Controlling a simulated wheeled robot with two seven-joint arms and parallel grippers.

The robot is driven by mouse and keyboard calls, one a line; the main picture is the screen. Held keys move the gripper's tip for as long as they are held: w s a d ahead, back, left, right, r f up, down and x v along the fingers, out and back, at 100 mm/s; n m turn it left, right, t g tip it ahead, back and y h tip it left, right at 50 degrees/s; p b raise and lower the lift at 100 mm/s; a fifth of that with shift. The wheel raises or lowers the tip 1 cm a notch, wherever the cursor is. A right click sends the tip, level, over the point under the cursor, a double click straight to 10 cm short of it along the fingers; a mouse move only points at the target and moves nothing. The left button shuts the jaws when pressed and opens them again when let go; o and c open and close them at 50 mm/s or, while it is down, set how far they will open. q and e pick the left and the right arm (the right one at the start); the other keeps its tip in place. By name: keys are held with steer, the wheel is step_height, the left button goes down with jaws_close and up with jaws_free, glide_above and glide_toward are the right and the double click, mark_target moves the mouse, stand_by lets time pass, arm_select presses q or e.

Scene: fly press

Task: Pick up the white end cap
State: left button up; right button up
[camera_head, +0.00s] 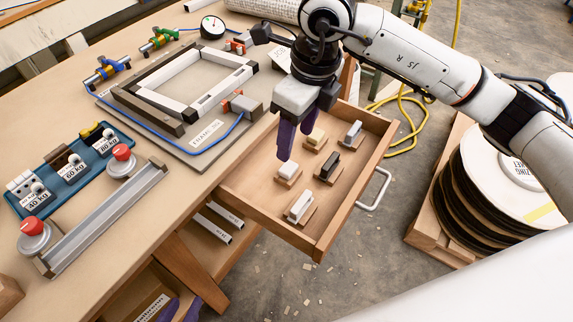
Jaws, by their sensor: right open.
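Several small end caps sit on wooden blocks in the open drawer (262,205). A white cap (287,170) is at the drawer's left, and a longer whitish cap (300,207) is at the front. A black cap (329,166), a cream cap (315,136) and a pale grey cap (353,131) are the others. I cannot tell for certain which one is the white end cap. My right gripper (297,138) is open and empty, pointing down above the drawer; one purple fingertip is just above the left white cap.
The workbench (215,195) carries a dark and white frame (190,85), a blue weight tray (70,165) and a metal rail with red knobs (105,220). A stack of round discs (500,190) stands right.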

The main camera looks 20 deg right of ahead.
mark_target(289, 167)
steer(key=f, duration=0.6)
steer(key=w+a+f, duration=0.1)
steer(key=f, duration=0.2)
steer(key=shift+w+f+b, duration=0.1)
steer(key=shift+f+b, duration=0.2)
steer(key=shift+b, duration=0.05)
steer(key=c, duration=1.1)
